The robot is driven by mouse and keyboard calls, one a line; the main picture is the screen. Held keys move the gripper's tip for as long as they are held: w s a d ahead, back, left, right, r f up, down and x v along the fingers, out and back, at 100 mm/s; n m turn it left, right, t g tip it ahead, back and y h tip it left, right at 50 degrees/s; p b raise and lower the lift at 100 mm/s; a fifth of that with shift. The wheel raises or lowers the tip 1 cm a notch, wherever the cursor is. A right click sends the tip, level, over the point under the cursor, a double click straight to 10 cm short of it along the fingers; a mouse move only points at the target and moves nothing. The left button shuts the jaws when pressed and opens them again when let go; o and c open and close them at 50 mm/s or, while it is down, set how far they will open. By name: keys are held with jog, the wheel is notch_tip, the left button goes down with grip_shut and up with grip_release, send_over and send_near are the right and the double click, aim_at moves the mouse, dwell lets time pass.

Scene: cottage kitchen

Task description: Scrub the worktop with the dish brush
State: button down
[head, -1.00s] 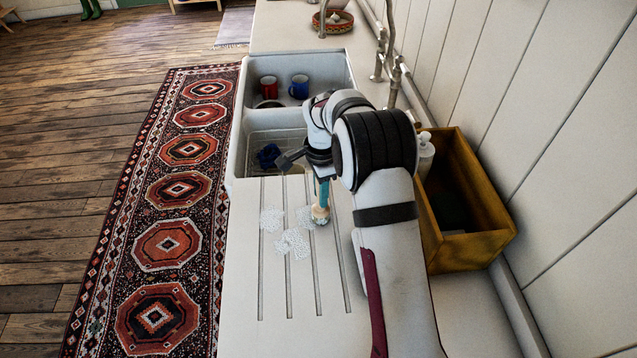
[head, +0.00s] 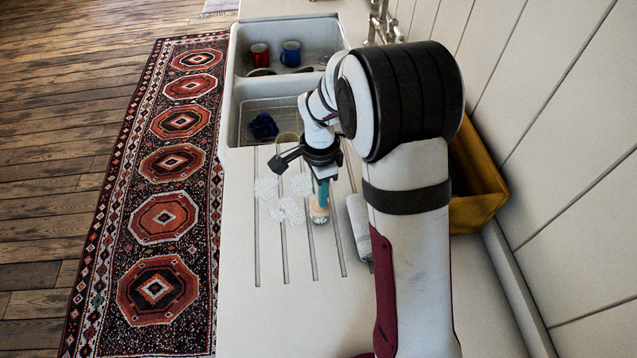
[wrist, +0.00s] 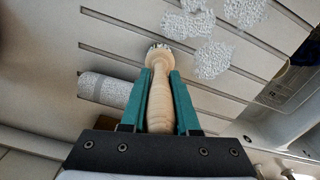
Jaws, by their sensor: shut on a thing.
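My gripper (head: 320,187) is shut on the dish brush (head: 320,208), its teal fingers on both sides of the pale wooden handle. In the wrist view, my gripper (wrist: 161,82) holds the brush (wrist: 161,100) with the bristle end pointing away from the palm, close over the worktop. I cannot tell whether the bristles touch. The worktop (head: 262,255) is pale, with long grooves. Several speckled white patches (head: 290,210) lie on it, just left of the brush. They also show beyond the brush at upper right in the wrist view (wrist: 212,60).
A white cylinder (head: 358,228) lies right of the brush, partly behind my arm. A sink (head: 232,115) beyond holds a blue cloth (head: 263,126), a red mug (head: 260,54) and a blue mug (head: 291,53). A wooden box (head: 480,185) stands right, by the wall.

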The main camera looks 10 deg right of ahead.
notch_tip(320, 180, up, 7)
jog(key=shift+w+f, duration=0.1)
jog(key=shift+r, duration=0.2)
dwell(0.7)
